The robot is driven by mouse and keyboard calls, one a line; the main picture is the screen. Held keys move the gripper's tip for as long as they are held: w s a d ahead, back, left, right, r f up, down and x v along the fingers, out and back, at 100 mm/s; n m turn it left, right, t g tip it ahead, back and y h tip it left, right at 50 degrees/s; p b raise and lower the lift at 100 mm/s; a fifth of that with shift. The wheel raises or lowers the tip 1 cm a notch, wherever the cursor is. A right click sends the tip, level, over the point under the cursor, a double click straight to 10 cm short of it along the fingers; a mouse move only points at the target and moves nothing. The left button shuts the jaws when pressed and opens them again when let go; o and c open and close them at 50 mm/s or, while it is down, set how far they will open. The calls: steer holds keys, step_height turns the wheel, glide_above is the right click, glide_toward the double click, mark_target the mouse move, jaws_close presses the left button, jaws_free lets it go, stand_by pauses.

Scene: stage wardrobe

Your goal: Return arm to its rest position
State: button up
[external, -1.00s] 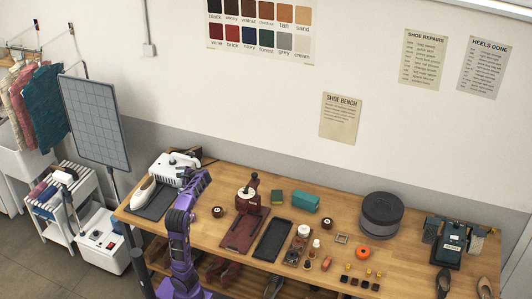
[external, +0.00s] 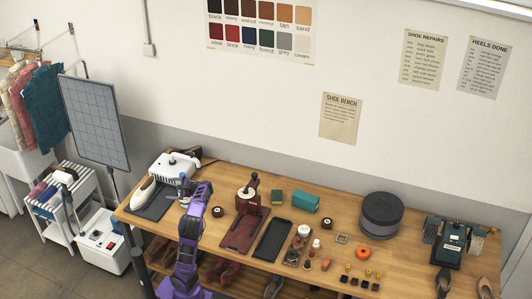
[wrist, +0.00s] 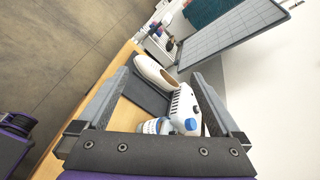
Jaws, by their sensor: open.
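My gripper (wrist: 160,78) is open in the wrist view, its two grey fingers wide apart. It also shows in the external view (external: 184,190), small and partly hidden by my purple arm, at the left end of the workbench (external: 228,172). In the wrist view a small jar with a blue and white label (wrist: 156,127) and a white appliance (wrist: 183,108) show between the fingers, beyond the palm. I cannot tell whether anything touches the fingers.
A pale shoe (external: 143,193) lies on a dark mat (external: 157,207) beside the white appliance (external: 172,167). A grey gridded panel (external: 96,122) stands left of the bench. A maroon stand (external: 240,236) and a black tray (external: 272,241) lie right of my arm.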

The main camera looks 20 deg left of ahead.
steer(key=s+d+n+t+h+p, duration=0.3)
steer(key=s+d+n+h, duration=0.2)
steer(key=s+d+n, duration=0.6)
steer(key=d+f+h+p, duration=0.1)
steer(key=d+f+h, duration=0.1)
steer(key=d+h, duration=0.2)
steer(key=s+d+f+t+h+p, duration=0.1)
steer(key=d+f+h, duration=0.2)
steer(key=d, duration=0.6)
steer(key=shift+s+d+m+t+h, duration=0.2)
steer(key=shift+d+m+t+h, duration=0.1)
steer(key=shift+h, duration=0.5)
step_height(320, 180, down, 11)
steer(key=b, duration=1)
steer(key=shift+r, duration=0.15)
